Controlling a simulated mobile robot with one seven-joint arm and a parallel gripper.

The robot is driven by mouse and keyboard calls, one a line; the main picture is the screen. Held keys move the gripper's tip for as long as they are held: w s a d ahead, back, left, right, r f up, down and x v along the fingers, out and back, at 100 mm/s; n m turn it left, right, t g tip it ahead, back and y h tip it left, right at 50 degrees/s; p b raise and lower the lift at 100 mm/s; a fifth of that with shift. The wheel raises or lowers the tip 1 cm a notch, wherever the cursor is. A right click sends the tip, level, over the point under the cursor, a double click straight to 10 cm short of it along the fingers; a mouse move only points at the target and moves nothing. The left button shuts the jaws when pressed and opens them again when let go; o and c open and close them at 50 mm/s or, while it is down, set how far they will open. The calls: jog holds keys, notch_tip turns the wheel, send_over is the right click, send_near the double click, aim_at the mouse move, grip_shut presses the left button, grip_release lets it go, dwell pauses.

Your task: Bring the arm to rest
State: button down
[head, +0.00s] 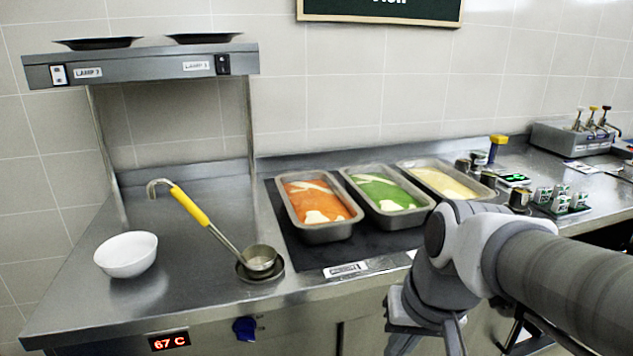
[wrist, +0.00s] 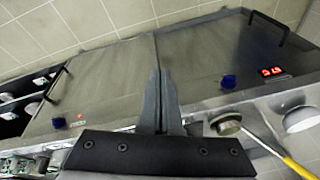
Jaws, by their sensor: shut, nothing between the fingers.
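My gripper (wrist: 160,76) shows in the wrist view with its two dark fingers together and nothing between them. It is apart from the things on the counter. In the head view my grey arm (head: 560,270) reaches in from the right edge and bends downward in front of the counter's front edge. The fingertips cannot be made out in the head view. Steel cabinet fronts with dark handles (wrist: 60,88) fill the wrist view beyond the fingers.
A white bowl (head: 126,256) and a yellow-handled ladle (head: 190,205), its cup on a small round dish, are on the left counter under a lamp shelf (head: 140,68). Food pans (head: 318,234) stand mid-counter. Small containers (head: 560,200) stand right, behind my arm.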

jog(key=s+d+r+t+h, duration=0.1)
jog(key=s+d+r+t, duration=0.2)
jog(key=s, duration=0.1)
notch_tip(320, 180, up, 20)
jog(key=p, duration=1.9)
jog(key=shift+f+n, duration=0.15)
jog(key=shift+n, duration=0.25)
